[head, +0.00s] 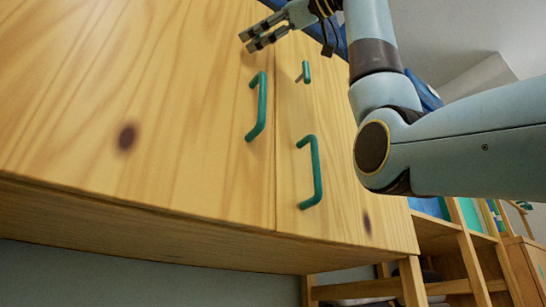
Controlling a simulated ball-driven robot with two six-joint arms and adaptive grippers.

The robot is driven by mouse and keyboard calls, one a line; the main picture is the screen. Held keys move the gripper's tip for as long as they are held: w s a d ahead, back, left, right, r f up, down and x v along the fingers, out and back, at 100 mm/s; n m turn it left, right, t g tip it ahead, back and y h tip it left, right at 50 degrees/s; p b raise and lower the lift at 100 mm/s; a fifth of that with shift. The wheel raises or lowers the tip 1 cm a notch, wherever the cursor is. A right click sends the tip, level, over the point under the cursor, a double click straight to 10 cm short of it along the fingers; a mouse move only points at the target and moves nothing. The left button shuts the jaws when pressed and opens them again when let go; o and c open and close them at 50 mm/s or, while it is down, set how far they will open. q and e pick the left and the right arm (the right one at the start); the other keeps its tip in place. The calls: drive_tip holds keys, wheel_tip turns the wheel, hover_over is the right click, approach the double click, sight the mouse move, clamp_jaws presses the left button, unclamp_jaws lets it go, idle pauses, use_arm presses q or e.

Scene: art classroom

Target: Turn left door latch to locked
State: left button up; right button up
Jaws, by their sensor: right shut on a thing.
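A pale wooden cabinet fills the left and middle of the head view, with a left door (130,90) and a narrower-looking right door (345,190). My right gripper (255,41) is at the top of the left door, near the seam between the doors and above the left green handle. Its two dark-tipped fingers are closed on the left door latch, which they hide, so its angle cannot be told. A small green latch (306,72) shows on the right door, roughly upright. My left gripper is out of view.
A green bar handle (260,105) is on the left door and another (314,172) on the right door. My right arm crosses the right side. Wooden shelving (470,255) stands at the lower right. The cabinet's underside edge runs along the bottom.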

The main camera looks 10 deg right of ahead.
drive_tip(key=shift+n+g+p, duration=0.3)
drive_tip(key=shift+n+g, duration=0.1)
drive_tip(key=shift+n, duration=0.5)
drive_tip(key=shift+f+n+h+p, duration=0.1)
drive_tip(key=shift+n+h+p, duration=0.35)
drive_tip(key=shift+n, duration=0.55)
drive_tip(key=shift+g, duration=0.3)
drive_tip(key=o, duration=1.7)
drive_tip(key=shift+o, duration=0.2)
